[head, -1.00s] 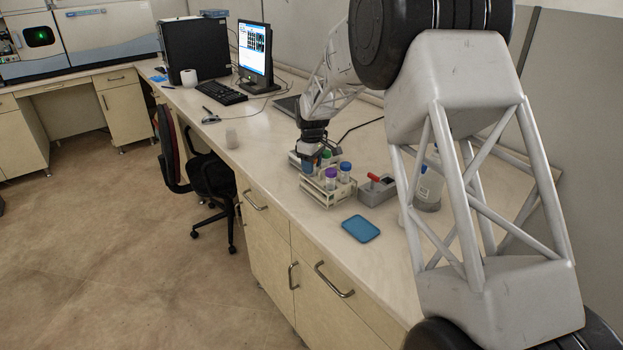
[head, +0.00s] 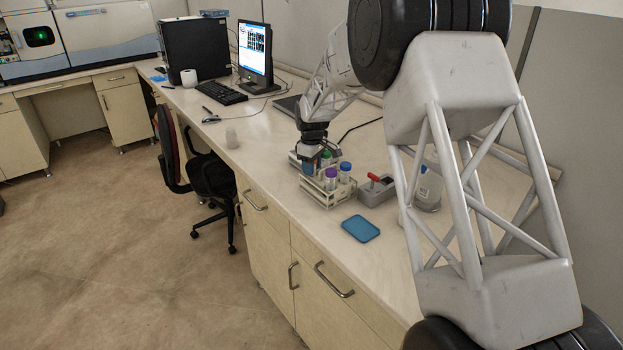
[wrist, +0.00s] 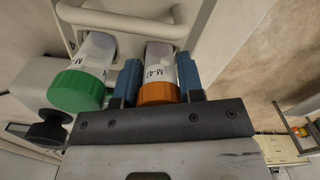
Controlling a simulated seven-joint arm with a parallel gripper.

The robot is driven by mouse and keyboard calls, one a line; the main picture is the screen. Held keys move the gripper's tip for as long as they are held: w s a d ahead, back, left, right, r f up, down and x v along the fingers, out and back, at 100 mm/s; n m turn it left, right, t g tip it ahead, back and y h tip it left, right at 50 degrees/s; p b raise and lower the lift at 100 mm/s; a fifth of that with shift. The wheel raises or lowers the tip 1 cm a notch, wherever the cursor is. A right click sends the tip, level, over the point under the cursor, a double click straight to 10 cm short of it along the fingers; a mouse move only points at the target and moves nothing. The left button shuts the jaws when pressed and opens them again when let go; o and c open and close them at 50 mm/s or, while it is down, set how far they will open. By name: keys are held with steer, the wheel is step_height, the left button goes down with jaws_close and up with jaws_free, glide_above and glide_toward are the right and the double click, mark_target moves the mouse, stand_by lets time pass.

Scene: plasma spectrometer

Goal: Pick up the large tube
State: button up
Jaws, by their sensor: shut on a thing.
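In the wrist view, a tube with an orange cap (wrist: 158,93) and a label reading "M-4" and more stands in a pale rack (wrist: 133,22). My gripper (wrist: 158,80) has its two blue fingers on either side of this tube, shut on it at the cap. A tube with a green cap (wrist: 78,91) stands just left of it. In the head view, my gripper (head: 309,165) is low at the racks, and its fingertips are hard to make out. A tube with a purple cap (head: 331,174) and one with a blue cap (head: 345,168) stand in the front rack (head: 327,198).
A grey device with a red handle (head: 376,190) stands right of the racks, with a clear bottle (head: 429,188) behind. A blue pad (head: 360,229) lies in front. The counter between jar and racks is clear.

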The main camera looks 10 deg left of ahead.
steer(key=shift+r, duration=5)
steer(key=shift+r, duration=0.1)
